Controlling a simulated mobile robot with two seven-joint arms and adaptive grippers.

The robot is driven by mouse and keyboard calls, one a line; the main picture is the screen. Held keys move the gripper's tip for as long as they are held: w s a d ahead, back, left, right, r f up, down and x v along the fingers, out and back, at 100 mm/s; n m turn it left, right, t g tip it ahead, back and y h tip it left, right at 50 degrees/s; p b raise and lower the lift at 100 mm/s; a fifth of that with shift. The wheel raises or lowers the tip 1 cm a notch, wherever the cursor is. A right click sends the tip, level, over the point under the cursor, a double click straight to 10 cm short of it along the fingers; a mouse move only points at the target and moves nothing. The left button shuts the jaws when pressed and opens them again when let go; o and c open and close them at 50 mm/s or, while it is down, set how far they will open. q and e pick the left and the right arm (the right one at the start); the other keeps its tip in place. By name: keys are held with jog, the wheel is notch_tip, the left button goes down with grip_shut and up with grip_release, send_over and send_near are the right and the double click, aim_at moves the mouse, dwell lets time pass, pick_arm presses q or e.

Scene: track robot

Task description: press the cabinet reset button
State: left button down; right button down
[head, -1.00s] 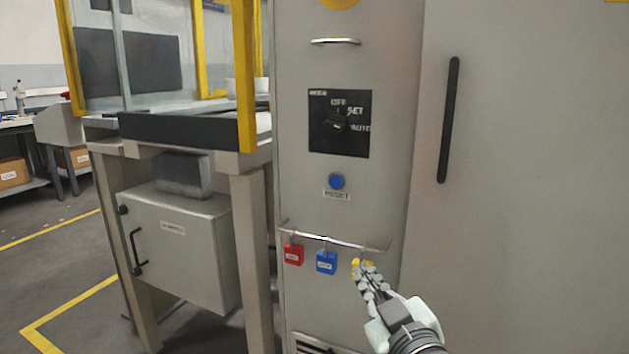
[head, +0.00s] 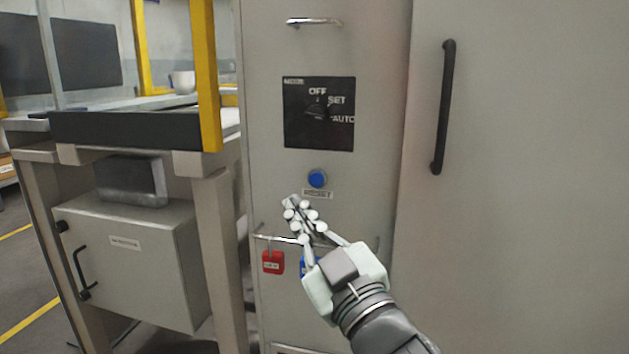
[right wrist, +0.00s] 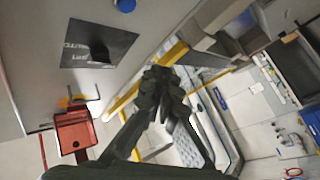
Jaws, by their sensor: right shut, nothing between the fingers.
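The blue round reset button (head: 317,179) sits on the grey cabinet front (head: 375,100), above a small label reading RESET and below the black mode switch plate (head: 319,113). My right gripper (head: 297,203) is shut and empty. In the head view its fingertips appear just below and left of the button, with a visible gap. In the right wrist view my shut fingers (right wrist: 163,80) show, with the mode plate (right wrist: 100,44) upside down and a blue round part (right wrist: 124,4) at the top edge. My left gripper is not in view.
A rail (head: 275,238) with a red padlock (head: 273,262) and a partly hidden blue padlock lies below the button. A metal handle (head: 314,22) sits above the plate. A tall door with a black handle (head: 443,105) stands right; a yellow-posted workstation (head: 205,75) stands left.

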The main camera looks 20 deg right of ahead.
aim_at(316, 180)
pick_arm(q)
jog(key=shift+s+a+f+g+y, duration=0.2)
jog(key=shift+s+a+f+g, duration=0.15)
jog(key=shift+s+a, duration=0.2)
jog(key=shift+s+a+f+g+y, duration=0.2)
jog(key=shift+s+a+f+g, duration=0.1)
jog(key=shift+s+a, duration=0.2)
pick_arm(e)
jog(key=shift+w+d, duration=0.85)
jog(key=shift+w, duration=0.35)
jog(key=shift+w+d, duration=0.8)
jog(key=shift+w, duration=0.45)
jog(key=shift+w+d, duration=0.85)
jog(key=shift+w, duration=0.35)
pick_arm(q)
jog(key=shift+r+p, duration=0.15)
jog(key=shift+p, duration=0.2)
pick_arm(e)
jog(key=shift+w, duration=0.1)
jog(key=shift+w+d, duration=0.1)
jog(key=shift+w, duration=0.05)
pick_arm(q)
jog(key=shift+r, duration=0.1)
pick_arm(e)
jog(key=shift+w+d, duration=0.1)
